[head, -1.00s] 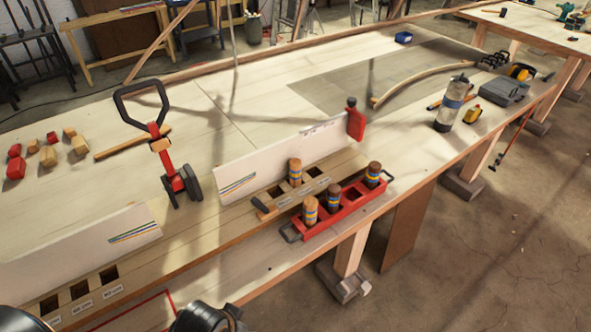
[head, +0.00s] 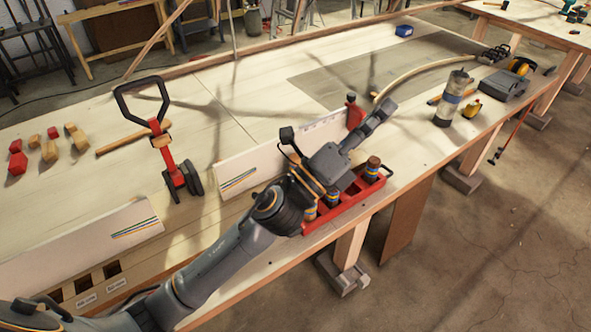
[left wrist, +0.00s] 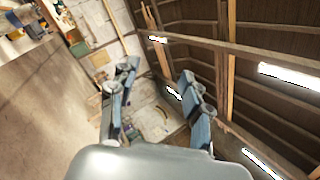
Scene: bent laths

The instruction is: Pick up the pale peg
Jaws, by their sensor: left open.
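The peg that looks palest (head: 310,209) stands upright in the near left part of the red tray (head: 345,203); my left arm hides much of it. Darker brown pegs with blue and yellow bands stand in the same tray, one beside it (head: 333,195) and one at the far right end (head: 372,168). My left gripper (head: 384,112) reaches above and beyond the tray, pointing up and right, clear of the pegs. In the left wrist view its fingers (left wrist: 158,70) are spread with nothing between them. My right gripper is not in view.
A red-and-black handled tool (head: 170,150) stands to the left. A grey canister (head: 450,98) stands farther right. The bench middle is open.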

